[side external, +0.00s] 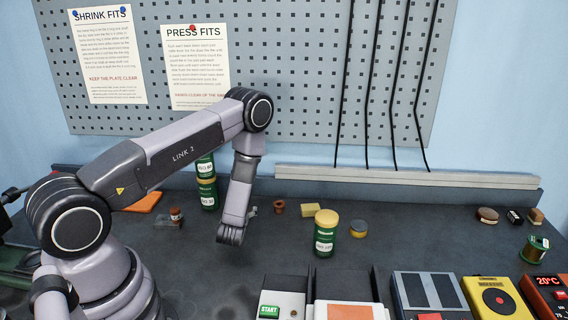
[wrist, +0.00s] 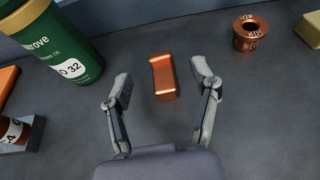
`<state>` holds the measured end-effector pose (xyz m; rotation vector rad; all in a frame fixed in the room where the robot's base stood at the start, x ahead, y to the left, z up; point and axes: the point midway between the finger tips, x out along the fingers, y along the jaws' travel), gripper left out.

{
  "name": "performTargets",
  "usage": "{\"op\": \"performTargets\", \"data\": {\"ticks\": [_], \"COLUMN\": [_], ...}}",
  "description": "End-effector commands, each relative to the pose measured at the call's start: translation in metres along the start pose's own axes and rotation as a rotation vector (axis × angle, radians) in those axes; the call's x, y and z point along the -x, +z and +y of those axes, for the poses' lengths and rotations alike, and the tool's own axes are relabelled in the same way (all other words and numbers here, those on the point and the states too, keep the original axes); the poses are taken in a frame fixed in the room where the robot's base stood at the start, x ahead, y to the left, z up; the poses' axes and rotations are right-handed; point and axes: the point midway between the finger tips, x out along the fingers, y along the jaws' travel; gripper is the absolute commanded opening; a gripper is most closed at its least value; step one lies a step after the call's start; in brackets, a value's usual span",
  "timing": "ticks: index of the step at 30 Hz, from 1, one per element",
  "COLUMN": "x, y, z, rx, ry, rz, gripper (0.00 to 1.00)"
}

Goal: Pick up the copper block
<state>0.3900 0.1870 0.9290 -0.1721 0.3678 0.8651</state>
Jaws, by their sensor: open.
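The copper block (wrist: 163,77) lies on the dark bench in the wrist view, its long side running away from me. My gripper (wrist: 161,74) is open, with one finger to the left of the block and one to the right. Gaps show between both fingers and the block, so nothing is held. In the side view my gripper (side external: 251,211) is small and low over the bench behind my forearm. I cannot make out the copper block there; my arm seems to hide it.
A green bottle (wrist: 65,45) stands close on the left, with a small jar (wrist: 15,136) nearer. A copper collar (wrist: 250,36) and a yellow block (wrist: 311,28) are to the right. Another green bottle (side external: 326,238) stands farther right in the side view.

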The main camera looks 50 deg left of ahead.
Motion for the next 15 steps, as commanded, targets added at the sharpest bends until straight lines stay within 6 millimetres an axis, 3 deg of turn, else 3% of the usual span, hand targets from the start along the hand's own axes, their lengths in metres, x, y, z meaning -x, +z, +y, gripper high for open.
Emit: {"op": "performTargets", "data": {"ticks": [9,15], "x": [-0.043,-0.052], "y": [-0.002,-0.002], "z": [0.002,0.001], "rx": [0.003,0.000], "ry": [0.003,0.001], "rz": [-0.001,-0.001], "gripper": [0.61,0.61]}}
